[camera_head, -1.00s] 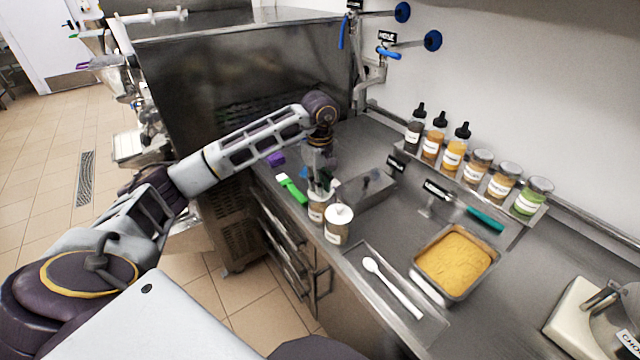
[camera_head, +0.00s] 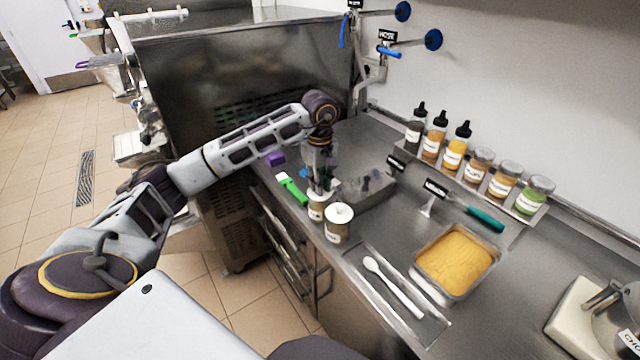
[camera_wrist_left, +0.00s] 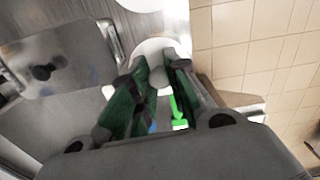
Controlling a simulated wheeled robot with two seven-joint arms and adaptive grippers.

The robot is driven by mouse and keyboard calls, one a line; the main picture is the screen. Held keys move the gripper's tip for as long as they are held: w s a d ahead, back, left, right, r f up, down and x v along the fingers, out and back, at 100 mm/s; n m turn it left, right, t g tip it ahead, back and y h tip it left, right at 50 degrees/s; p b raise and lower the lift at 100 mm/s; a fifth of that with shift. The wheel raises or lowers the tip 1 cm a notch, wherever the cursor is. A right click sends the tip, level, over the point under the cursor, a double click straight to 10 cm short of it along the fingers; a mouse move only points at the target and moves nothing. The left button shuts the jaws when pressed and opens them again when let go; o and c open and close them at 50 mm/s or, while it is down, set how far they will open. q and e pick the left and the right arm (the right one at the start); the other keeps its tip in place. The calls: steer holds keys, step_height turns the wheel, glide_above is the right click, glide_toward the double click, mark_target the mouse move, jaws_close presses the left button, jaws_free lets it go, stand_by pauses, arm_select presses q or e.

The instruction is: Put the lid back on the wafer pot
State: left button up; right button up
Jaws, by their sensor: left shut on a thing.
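My left gripper (camera_head: 320,188) points down at the left one of two small labelled pots near the counter's front edge. In the left wrist view its fingers (camera_wrist_left: 161,80) are shut on the knob of a round white lid (camera_wrist_left: 150,47). The lid is directly over or on the left pot (camera_head: 316,207); the fingers hide whether it is seated. The second pot (camera_head: 337,228) stands close on the right with a white lid on. The labels are too small to read, so I cannot tell by name which is the wafer pot. My right gripper is not in view.
A green-handled tool (camera_head: 292,189) lies left of the pots. A metal box (camera_head: 366,190) stands behind them. A white spoon (camera_head: 393,287) lies in a shallow tray at the front. A pan of yellow contents (camera_head: 455,262) and a rack of bottles and jars are to the right.

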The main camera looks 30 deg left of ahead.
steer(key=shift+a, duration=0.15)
arm_select(q)
steer(key=o, duration=0.9)
steer(key=shift+c, duration=0.2)
steer(key=o, duration=0.5)
steer(key=shift+r, duration=0.15)
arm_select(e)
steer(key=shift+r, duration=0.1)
